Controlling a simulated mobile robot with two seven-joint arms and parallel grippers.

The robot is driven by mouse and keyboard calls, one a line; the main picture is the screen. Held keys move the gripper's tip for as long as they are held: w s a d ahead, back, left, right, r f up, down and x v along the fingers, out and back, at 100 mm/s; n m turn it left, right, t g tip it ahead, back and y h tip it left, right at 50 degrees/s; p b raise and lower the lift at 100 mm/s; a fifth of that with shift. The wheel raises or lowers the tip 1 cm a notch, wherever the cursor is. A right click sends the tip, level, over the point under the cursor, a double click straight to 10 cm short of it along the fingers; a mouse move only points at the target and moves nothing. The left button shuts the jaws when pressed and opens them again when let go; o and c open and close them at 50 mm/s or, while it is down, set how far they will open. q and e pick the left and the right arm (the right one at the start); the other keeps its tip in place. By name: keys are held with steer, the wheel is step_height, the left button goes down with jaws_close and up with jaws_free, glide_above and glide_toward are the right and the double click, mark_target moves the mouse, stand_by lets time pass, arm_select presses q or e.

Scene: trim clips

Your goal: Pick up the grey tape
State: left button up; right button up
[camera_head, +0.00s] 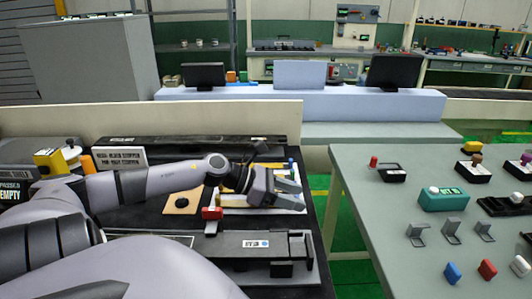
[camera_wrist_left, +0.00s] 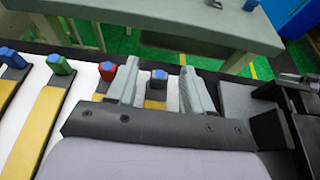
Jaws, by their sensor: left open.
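My left gripper (camera_head: 297,190) is open over the right end of the dark tray (camera_head: 150,221) in the head view. In the left wrist view its two grey fingers (camera_wrist_left: 159,76) stand apart on either side of a dark block with a blue top (camera_wrist_left: 157,84). The block is between the fingers and is not visibly gripped; contact is unclear. I cannot tell for sure which piece is the grey tape. White and yellow strips (camera_wrist_left: 43,115) lie beside the gripper, with blue, green and red pieces at their ends. My right gripper is not in view.
A black fixture (camera_head: 262,244) and a red-topped piece (camera_head: 212,213) stand near the gripper. A grey-green table (camera_head: 378,210) with small clips and blocks is to the right, across a green floor gap. A beige panel (camera_head: 200,117) rises behind the tray.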

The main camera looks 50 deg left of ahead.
arm_select(q)
jaws_close()
